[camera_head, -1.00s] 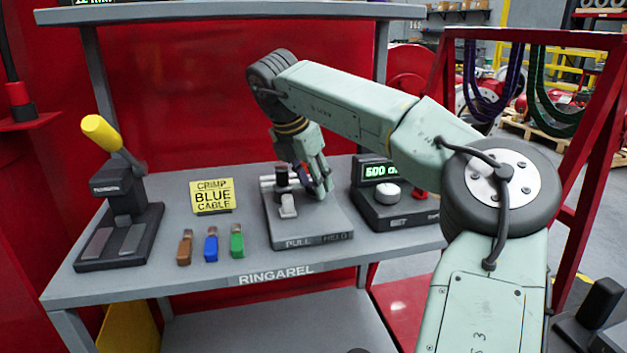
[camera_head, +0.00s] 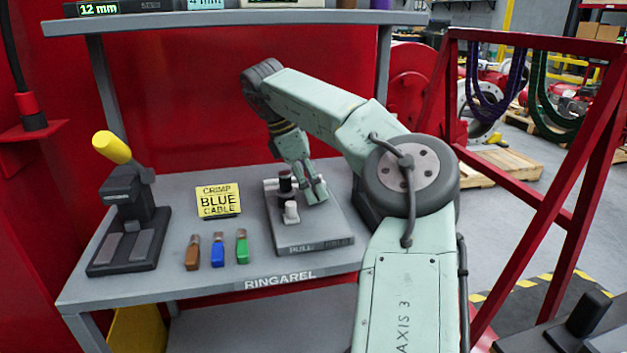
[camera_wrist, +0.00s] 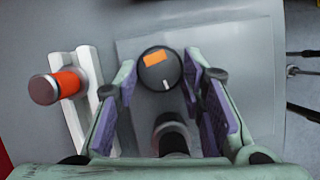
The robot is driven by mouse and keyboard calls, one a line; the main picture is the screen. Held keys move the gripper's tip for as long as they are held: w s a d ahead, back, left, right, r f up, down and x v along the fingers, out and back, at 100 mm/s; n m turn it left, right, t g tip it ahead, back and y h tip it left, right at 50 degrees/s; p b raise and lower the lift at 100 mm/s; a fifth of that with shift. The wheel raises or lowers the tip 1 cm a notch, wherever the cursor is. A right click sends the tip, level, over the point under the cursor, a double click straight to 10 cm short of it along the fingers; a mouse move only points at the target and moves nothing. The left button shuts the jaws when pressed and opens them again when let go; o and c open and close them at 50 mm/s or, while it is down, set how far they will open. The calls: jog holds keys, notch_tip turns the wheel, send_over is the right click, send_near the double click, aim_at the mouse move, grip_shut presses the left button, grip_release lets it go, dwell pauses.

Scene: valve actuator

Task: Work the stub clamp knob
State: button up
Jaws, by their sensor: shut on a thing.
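A round black knob (camera_wrist: 160,69) with an orange patch and a white tick shows in the wrist view. In the head view my gripper (camera_head: 314,193) points down over the right part of the grey fixture (camera_head: 297,238), whose front label begins with PULL. The fingers hide the knob there. A black-topped post (camera_head: 285,184) and a short white cylinder (camera_head: 291,213) stand left of the fingers.
On the bench are a yellow-handled press (camera_head: 125,190), a yellow sign (camera_head: 217,200) and brown, blue (camera_head: 217,251) and green pieces. An upper shelf (camera_head: 240,17) spans the bench.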

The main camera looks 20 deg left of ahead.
aim_at(304, 200)
jog(key=shift+m, duration=0.3)
jog(key=o, duration=1.1)
jog(key=shift+o, duration=0.2)
jog(key=v, duration=0.5)
jog(key=shift+w+a, duration=0.1)
jog(key=s+a, duration=0.4)
jog(key=a, duration=0.7)
jog(key=shift+s, duration=0.2)
